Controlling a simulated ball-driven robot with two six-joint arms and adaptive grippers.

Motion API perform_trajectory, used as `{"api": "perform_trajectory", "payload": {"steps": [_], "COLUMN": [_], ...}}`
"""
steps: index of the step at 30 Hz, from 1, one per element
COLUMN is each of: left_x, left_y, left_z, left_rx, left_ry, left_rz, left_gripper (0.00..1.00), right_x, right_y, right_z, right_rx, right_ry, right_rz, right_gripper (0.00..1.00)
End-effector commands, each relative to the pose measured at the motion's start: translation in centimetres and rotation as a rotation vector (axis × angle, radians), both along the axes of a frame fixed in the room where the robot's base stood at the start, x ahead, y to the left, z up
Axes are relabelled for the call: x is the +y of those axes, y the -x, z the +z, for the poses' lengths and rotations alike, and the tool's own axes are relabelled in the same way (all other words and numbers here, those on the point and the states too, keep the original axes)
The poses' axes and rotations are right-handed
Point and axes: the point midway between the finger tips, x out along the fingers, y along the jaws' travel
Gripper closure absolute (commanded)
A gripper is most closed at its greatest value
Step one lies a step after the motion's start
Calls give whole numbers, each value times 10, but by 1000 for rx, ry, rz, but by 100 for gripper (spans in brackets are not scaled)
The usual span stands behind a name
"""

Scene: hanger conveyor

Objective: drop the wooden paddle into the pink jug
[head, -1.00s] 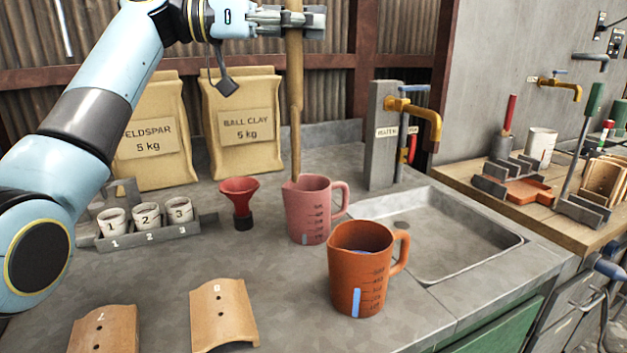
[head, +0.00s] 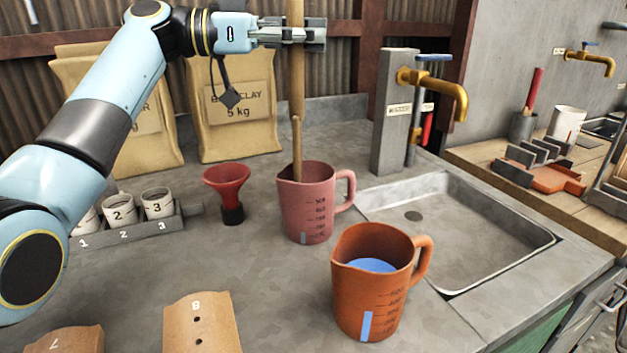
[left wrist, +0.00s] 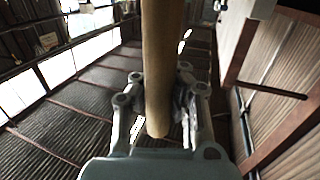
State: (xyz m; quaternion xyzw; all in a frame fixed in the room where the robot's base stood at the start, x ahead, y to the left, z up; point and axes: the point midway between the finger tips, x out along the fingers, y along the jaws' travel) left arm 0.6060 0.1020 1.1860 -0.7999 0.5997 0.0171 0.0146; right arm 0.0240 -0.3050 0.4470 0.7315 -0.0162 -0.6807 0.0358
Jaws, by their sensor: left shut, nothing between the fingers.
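The wooden paddle (head: 297,90) stands nearly upright, its thin lower end inside the mouth of the pink jug (head: 313,206). Its lowest part is hidden by the jug's wall, and its top runs out of the head view. My left gripper (head: 312,34) is high above the jug, at the paddle's upper part. The gripper is shut with nothing held. In the left wrist view the paddle's shaft (left wrist: 160,60) passes at the fingers (left wrist: 160,100); whether they touch it I cannot tell. My right gripper is not in view.
An orange jug (head: 376,285) with blue liquid stands in front of the pink jug. A red funnel (head: 228,185) is left of it, and a sink (head: 450,225) with a brass tap (head: 440,86) is right. Clay bags (head: 235,120) stand behind.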

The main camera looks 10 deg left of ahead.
Motion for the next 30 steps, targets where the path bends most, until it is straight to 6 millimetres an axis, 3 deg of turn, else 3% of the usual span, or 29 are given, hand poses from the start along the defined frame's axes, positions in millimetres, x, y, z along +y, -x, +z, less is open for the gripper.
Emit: {"api": "perform_trajectory", "payload": {"steps": [12,24,30], "left_x": [0,0,0], "left_y": [0,0,0], "left_z": [-48,-53,-54], "left_rx": [2,0,0], "left_ry": [1,1,0], "left_rz": [-1,-1,0], "left_gripper": [100,100,74], "right_x": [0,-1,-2], "right_y": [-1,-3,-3], "right_z": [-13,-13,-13], "right_rx": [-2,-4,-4], "right_ry": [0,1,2], "right_rz": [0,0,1], "right_gripper": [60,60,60]}}
